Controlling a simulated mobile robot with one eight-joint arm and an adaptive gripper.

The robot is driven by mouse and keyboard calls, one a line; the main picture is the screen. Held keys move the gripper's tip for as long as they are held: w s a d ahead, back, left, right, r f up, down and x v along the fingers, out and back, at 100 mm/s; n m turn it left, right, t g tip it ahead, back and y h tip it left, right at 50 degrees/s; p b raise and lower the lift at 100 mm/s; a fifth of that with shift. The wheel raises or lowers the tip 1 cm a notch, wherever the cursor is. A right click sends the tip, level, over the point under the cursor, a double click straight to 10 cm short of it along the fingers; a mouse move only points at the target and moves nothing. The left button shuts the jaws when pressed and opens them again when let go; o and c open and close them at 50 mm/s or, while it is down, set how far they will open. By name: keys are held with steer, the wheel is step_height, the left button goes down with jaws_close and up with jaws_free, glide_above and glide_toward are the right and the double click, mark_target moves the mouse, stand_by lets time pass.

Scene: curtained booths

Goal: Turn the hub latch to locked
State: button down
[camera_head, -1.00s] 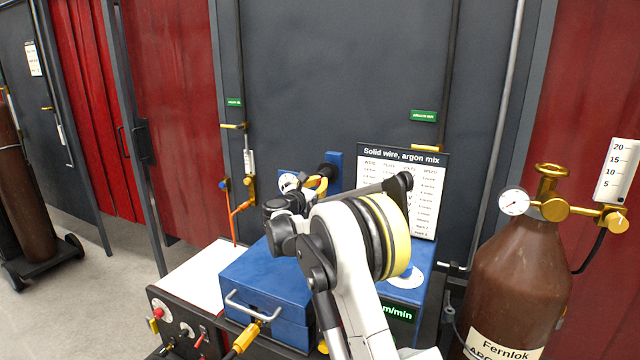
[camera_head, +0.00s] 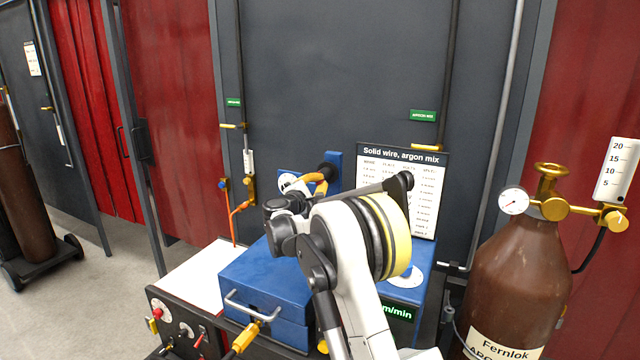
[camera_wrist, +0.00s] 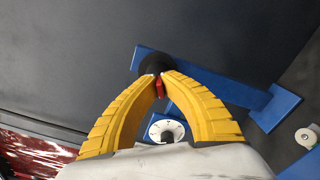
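The red hub latch (camera_wrist: 159,88) shows in the wrist view as a small red piece in front of the black round hub (camera_wrist: 155,62). The hub sits on a blue bracket (camera_wrist: 215,85), which also shows in the head view (camera_head: 335,160). My gripper (camera_wrist: 158,80) has its yellow fingers closed in on the latch, one tip on either side, and looks shut on it. In the head view my gripper (camera_head: 320,185) is at the hub, and the latch is hidden. I cannot read the latch's position.
A white dial (camera_wrist: 166,130) lies below the hub. The blue feeder box (camera_head: 265,285) and a chart board (camera_head: 425,190) stand close to my arm. A brown gas cylinder (camera_head: 515,275) with gauges stands at right. A dark panel is behind.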

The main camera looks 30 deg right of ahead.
steer(key=m, duration=0.5)
steer(key=shift+m, duration=0.4)
stand_by(0.4)
steer(key=c, duration=1.6)
jaws_free()
steer(key=v, duration=1.2)
steer(key=shift+s, duration=0.1)
